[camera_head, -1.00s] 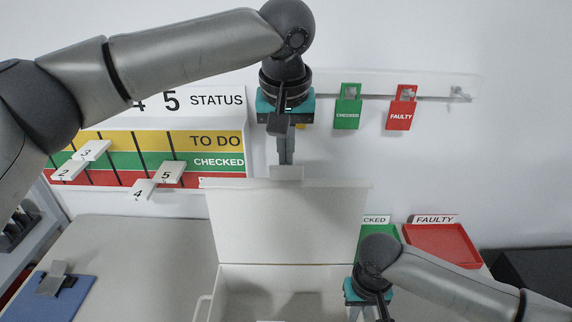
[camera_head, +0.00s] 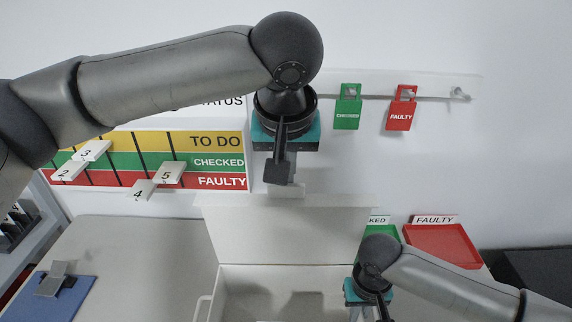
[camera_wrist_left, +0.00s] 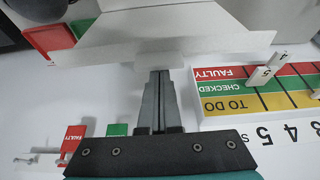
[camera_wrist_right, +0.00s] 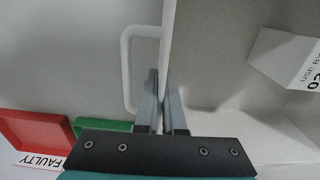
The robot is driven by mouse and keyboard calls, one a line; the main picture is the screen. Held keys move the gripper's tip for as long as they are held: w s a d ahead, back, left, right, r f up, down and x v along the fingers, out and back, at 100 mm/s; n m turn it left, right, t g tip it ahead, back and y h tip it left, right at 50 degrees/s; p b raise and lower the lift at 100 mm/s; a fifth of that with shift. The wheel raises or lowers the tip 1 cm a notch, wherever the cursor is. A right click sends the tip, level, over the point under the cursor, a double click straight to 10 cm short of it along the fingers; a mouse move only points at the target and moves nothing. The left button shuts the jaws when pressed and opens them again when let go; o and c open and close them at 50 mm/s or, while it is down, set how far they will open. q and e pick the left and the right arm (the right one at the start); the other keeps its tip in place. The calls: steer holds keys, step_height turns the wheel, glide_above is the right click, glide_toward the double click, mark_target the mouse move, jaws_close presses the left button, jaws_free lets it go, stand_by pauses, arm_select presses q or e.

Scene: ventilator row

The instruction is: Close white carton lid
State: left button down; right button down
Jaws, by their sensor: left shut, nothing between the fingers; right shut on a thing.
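The white carton (camera_head: 219,291) stands at the bottom middle of the head view, its inside partly visible. Its lid (camera_head: 290,235) stands raised at the back, tilted, with a small tab on its top edge. My left gripper (camera_head: 290,182) is shut and empty at the tab, behind the lid's top edge. In the left wrist view its fingertips (camera_wrist_left: 158,76) meet the tab (camera_wrist_left: 160,52); firm contact is hard to tell. My right gripper (camera_wrist_right: 162,85) is shut on the carton's right side wall (camera_wrist_right: 167,35), beside a white side handle (camera_wrist_right: 128,60).
A status board (camera_head: 150,160) with numbered tiles hangs at the back left. Green (camera_head: 348,108) and red (camera_head: 400,115) tags hang on a rail. A red tray (camera_head: 440,245) and a green tray stand right of the carton. A blue clipboard (camera_head: 60,298) lies at left.

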arm_select(q)
steer(key=shift+s, duration=0.9)
steer(key=shift+w, duration=0.1)
